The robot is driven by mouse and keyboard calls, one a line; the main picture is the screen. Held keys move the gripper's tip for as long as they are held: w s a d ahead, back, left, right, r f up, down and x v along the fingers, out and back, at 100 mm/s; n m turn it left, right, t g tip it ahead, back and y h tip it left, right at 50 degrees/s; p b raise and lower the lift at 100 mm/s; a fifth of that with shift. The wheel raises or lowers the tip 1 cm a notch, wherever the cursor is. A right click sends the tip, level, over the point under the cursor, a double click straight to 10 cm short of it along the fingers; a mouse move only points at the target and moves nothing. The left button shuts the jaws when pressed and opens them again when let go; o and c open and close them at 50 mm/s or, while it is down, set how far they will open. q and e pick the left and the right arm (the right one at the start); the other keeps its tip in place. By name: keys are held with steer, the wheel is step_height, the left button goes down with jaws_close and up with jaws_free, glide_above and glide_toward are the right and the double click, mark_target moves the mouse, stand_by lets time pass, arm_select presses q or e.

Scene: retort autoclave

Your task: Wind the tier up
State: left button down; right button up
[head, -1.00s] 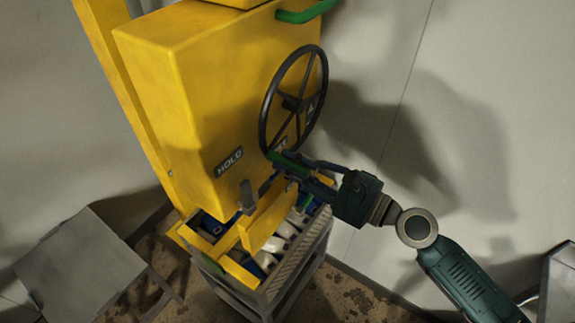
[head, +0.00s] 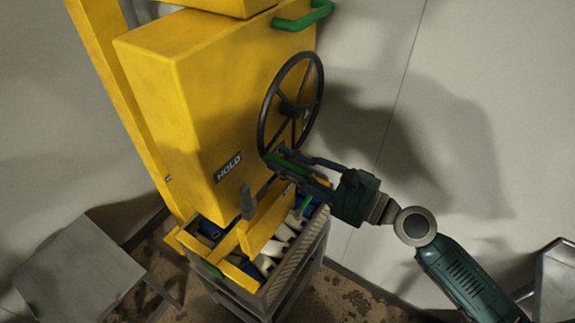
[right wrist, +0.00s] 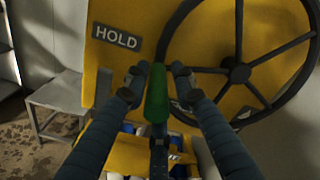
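The black spoked handwheel (head: 306,112) is on the front of a yellow housing (head: 190,100). A green grip (head: 270,159) stands out near the wheel's lower rim; it also shows in the right wrist view (right wrist: 157,92). My right gripper (head: 279,162) has one finger on each side of the green grip. In the right wrist view the fingers look apart, with a gap beside the grip, so I see no firm hold. Below the housing is a tier with a grey crate wall (head: 302,262), a yellow frame and several white and blue items inside. My left gripper is out of view.
A grey lever knob (head: 247,204) sticks out near the HOLD label (head: 228,167). A green bar handle (head: 303,17) is at the housing's top. A grey stool (head: 80,270) stands at left. Bare wall lies to the right of the machine.

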steer(key=shift+o, duration=0.9)
steer(key=shift+r, duration=0.35)
steer(key=shift+s+f, duration=0.1)
steer(key=shift+f, duration=0.2)
steer(key=shift+s+d+f, duration=0.1)
steer(key=shift+d, duration=0.15)
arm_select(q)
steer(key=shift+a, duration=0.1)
arm_select(e)
steer(key=v, duration=1.1)
steer(key=shift+s, duration=0.25)
steer(key=shift+d, duration=0.1)
